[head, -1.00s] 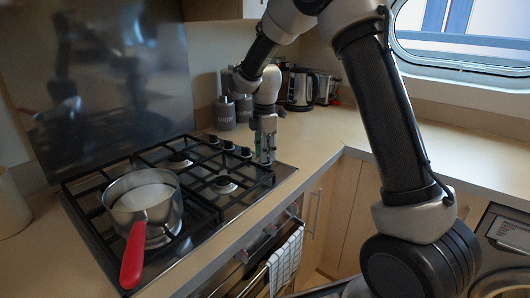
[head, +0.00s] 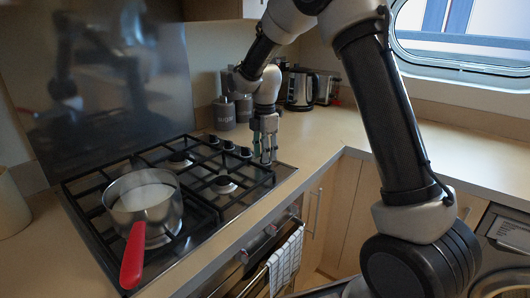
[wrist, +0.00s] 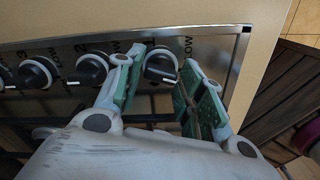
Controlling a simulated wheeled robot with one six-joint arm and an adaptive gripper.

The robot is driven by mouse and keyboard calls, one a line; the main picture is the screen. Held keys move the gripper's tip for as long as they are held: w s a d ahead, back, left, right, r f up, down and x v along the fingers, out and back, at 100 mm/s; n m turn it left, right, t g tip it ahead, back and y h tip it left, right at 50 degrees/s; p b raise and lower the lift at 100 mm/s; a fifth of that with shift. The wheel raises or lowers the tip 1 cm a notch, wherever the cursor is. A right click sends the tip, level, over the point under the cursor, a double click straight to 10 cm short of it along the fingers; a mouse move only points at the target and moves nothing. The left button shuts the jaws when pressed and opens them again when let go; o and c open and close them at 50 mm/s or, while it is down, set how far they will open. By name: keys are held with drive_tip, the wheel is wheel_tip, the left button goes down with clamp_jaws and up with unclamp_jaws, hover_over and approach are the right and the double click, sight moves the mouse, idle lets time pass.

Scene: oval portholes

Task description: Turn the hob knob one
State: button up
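The hob knob at the end of the row (wrist: 160,66) is black with a silver ring and has "LOW" printed beside it. My gripper (wrist: 164,62) is open, with one green-padded finger on each side of the end knob. The left finger is very close to it; I cannot tell whether it touches. A small gap shows at the right finger. In the head view my gripper (head: 266,158) points down at the hob's right corner and hides the end knob.
The hob (head: 232,207) has black grates. A pan with a red handle (head: 133,254) stands on its front left burner. Other knobs (head: 229,146) line up left of my gripper. A canister and a kettle (head: 302,90) stand behind. The counter to the right is clear.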

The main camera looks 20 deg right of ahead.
drive_tip(key=shift+o, duration=0.7)
wheel_tip(320, 180, up, 12)
drive_tip(key=shift+c, duration=0.3)
